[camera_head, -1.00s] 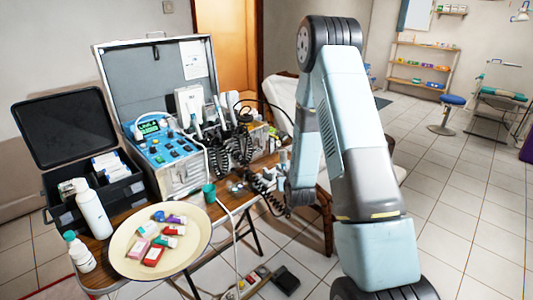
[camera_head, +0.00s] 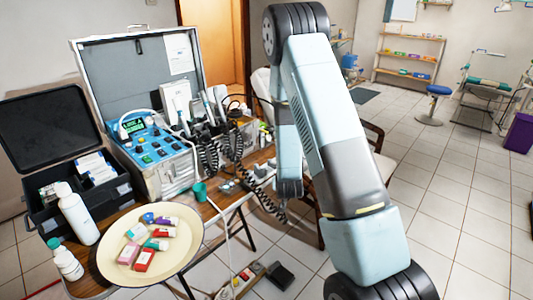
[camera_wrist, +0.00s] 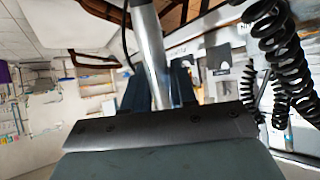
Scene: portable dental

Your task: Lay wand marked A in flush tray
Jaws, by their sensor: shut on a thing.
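In the wrist view my gripper (camera_wrist: 160,92) is shut on a slim silver-grey wand (camera_wrist: 149,45), which stands up between the two dark fingers. No letter is readable on it. In the head view the gripper end of my arm (camera_head: 288,185) hangs right of the table, and the held wand cannot be made out there. The open case (camera_head: 130,75) with the blue control panel (camera_head: 150,142) has several other handpieces (camera_head: 212,112) standing at its right side. I cannot tell which thing is the flush tray.
A round cream dish (camera_head: 110,262) with small tubes and boxes stands at the table's near end. White bottles (camera_head: 77,212) and a black open box (camera_head: 60,130) are beside it. A green cup (camera_head: 200,191) stands mid-table. Black coiled cords (camera_wrist: 285,60) hang close to my gripper.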

